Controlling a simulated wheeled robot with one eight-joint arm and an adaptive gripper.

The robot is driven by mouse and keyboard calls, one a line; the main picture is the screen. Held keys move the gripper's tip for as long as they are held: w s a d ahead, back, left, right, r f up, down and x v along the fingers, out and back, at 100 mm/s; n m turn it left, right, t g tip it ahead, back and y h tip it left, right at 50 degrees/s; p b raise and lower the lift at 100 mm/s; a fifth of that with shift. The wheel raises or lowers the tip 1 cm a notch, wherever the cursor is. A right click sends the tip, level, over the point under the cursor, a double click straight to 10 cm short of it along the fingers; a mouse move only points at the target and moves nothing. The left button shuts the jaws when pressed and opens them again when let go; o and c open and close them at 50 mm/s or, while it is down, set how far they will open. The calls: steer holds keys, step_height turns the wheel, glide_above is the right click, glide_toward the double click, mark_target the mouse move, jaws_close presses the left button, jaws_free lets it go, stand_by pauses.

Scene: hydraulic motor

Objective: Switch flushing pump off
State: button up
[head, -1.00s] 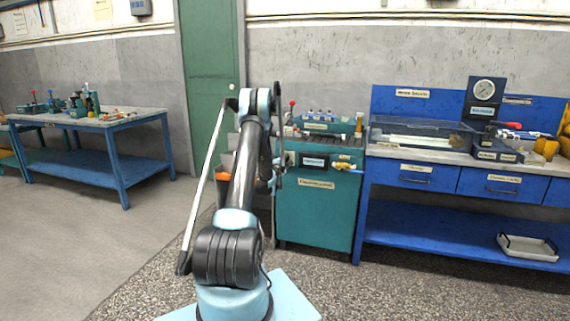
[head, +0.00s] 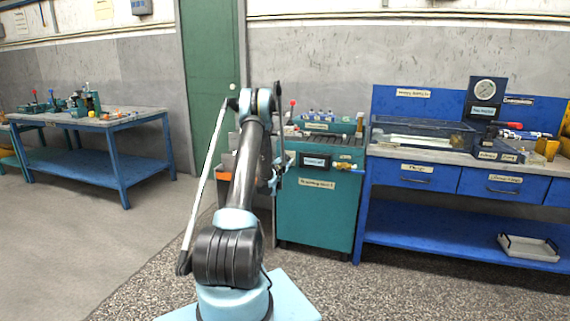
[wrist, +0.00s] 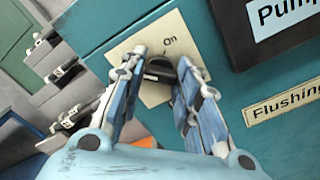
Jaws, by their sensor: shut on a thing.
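The flushing pump switch is a black rotary knob (wrist: 160,68) on a beige plate (wrist: 184,38) marked "On" in the wrist view. My gripper (wrist: 164,62) has its two fingers on either side of the knob and is shut on it. The fingers hide part of the knob and plate, so any other marking is not visible. The plate sits on the teal cabinet (head: 315,220), near a black panel (wrist: 280,30) starting "Pump" and a label (wrist: 290,100) starting "Flushing". In the head view my gripper (head: 276,174) is at the cabinet's left front.
A blue workbench (head: 440,180) with a gauge and drawers stands right of the cabinet. A small yellow-handled valve (head: 347,166) sits on the cabinet front. Another blue table (head: 95,165) is far left. Open floor lies between.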

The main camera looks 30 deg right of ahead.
steer(key=shift+w, duration=0.1)
steer(key=o, duration=1.1)
steer(key=shift+c, duration=0.2)
steer(key=shift+a, duration=0.1)
steer(key=v, duration=1.2)
